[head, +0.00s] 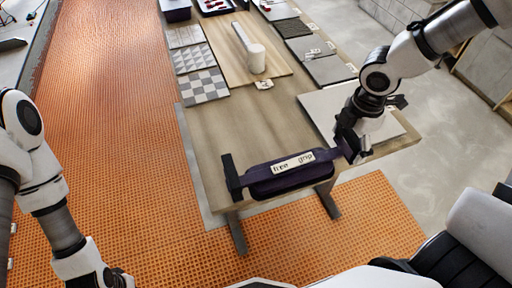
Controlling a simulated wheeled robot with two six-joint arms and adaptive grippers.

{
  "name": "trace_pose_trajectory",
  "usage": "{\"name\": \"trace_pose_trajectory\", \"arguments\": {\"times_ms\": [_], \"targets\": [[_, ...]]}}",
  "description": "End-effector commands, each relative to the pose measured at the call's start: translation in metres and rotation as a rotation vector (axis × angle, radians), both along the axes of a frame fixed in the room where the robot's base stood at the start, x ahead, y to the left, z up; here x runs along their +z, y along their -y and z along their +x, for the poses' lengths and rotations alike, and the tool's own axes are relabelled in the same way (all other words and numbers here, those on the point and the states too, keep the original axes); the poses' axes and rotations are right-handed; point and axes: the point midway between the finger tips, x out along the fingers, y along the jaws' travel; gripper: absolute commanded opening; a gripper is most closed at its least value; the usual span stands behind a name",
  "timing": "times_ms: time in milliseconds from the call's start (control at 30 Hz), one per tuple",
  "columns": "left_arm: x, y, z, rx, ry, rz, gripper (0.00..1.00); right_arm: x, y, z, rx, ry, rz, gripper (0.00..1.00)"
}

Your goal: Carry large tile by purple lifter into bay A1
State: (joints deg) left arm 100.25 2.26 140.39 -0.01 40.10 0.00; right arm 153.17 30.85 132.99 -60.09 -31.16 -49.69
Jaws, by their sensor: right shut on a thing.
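The purple lifter (290,174), a dark bar with a label reading "free grip", is at the table's near edge. My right gripper (352,148) is shut on the lifter's right end. A large pale tile (325,108) lies on the table's right side, partly hidden behind my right arm. The lifter appears apart from this tile, on its near left side. My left gripper (112,278) is low at the bottom left, cut off by the frame edge, and its fingers are unclear. I cannot make out a marking for bay A1.
The wooden table (215,135) carries patterned tiles (202,87) at left, grey tiles (325,69) at right and a board with a white roller-like tool (256,58). Orange gridded matting (110,120) covers the floor. Bare concrete (440,125) lies right.

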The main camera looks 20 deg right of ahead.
Motion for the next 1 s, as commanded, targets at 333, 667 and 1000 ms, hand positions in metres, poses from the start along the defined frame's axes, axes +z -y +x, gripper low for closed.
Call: {"name": "trace_pose_trajectory", "arguments": {"times_ms": [333, 667, 1000], "targets": [[0.031, 0.0, 0.0, 0.0, 0.001, 0.0, 0.0, -0.002, -0.02, 0.072, 0.022, -0.001, -0.009, 0.26], [0.041, 0.0, 0.0, 0.001, 0.001, 0.0, 0.0, -0.013, -0.045, 0.149, 0.021, 0.002, -0.004, 0.26], [0.045, 0.0, 0.0, 0.001, 0.001, 0.0, 0.0, -0.05, -0.046, 0.152, 0.022, 0.001, -0.002, 0.26]]}}
